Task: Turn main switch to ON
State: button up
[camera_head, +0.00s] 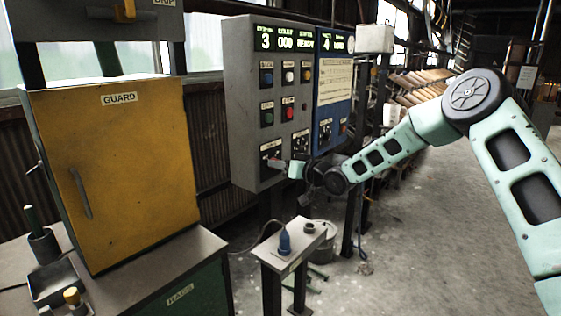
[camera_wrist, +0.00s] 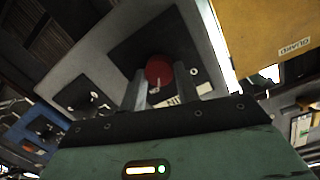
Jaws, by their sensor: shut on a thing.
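The main switch is a red knob (camera_wrist: 158,70) on a black plate low on the grey control panel. In the wrist view it sits between the two fingers of my gripper (camera_wrist: 168,85), which is shut on it. A white mark shows on the knob's lower edge. In the head view my gripper (camera_head: 280,164) reaches the black switch plate (camera_head: 270,155) at the panel's lower left, and the knob is mostly hidden there.
A yellow guard box (camera_head: 140,150) stands on a cabinet at left. A blue panel (camera_head: 333,85) adjoins the grey one. The floor at right is clear.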

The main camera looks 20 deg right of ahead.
jog(key=shift+d+m+p, duration=0.1)
jog(key=shift+m+p, duration=0.5)
jog(key=shift+m, duration=0.6)
jog(key=shift+f, duration=0.1)
jog(key=o, duration=1)
jog(key=shift+c, duration=0.2)
jog(key=b+v, duration=0.2)
jog(key=v, duration=1.5)
jog(key=shift+d, duration=0.25)
